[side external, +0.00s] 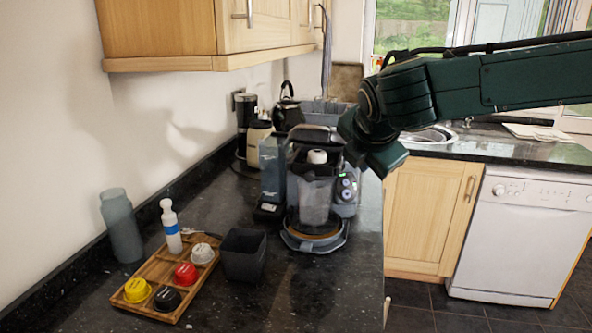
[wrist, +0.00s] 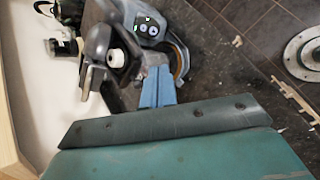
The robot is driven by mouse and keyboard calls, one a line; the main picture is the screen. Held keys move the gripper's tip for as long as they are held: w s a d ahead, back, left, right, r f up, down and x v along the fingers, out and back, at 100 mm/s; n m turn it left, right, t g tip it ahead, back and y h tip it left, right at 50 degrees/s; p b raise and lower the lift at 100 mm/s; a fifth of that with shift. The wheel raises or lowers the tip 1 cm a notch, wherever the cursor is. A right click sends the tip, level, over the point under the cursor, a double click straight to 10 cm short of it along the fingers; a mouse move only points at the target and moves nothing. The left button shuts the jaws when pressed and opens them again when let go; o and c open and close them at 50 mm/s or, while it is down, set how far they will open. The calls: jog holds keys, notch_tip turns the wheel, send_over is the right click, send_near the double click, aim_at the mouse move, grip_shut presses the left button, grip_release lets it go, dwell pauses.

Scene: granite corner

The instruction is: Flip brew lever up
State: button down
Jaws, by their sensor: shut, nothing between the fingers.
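The coffee machine (side external: 313,195) stands on the dark counter, with a clear tank and a round base. A grey arched bar (side external: 318,130), seemingly the brew lever, shows at its top; its exact position is hard to tell. In the wrist view the machine's grey lever-like piece (wrist: 94,78) is at the left, beside a white knob (wrist: 114,58). The lit button panel (wrist: 147,28) is above. My gripper (wrist: 158,70) shows blue fingers shut together and empty, right of the knob and below the panel. In the side view the dark green wrist is beside the machine's top right; the fingertips are hidden.
A wooden tray (side external: 152,268) with coloured capsules and a white bottle (side external: 171,226) lies left of a black bin (side external: 243,256). A grey bottle (side external: 121,226) stands by the wall. A kettle (side external: 287,108) is behind. Wooden cabinets (side external: 210,30) overhang the left side.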

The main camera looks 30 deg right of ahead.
jog(key=s+d+m+y, duration=0.2)
jog(key=s+d+m, duration=0.3)
jog(key=s, duration=0.3)
jog(key=s+d+m+g+y, duration=0.1)
jog(key=s+d+m, duration=0.4)
jog(key=s+m, duration=0.2)
jog(key=shift+s+f+y, duration=0.3)
jog(key=shift+s+y, duration=0.1)
jog(key=shift+s, duration=0.65)
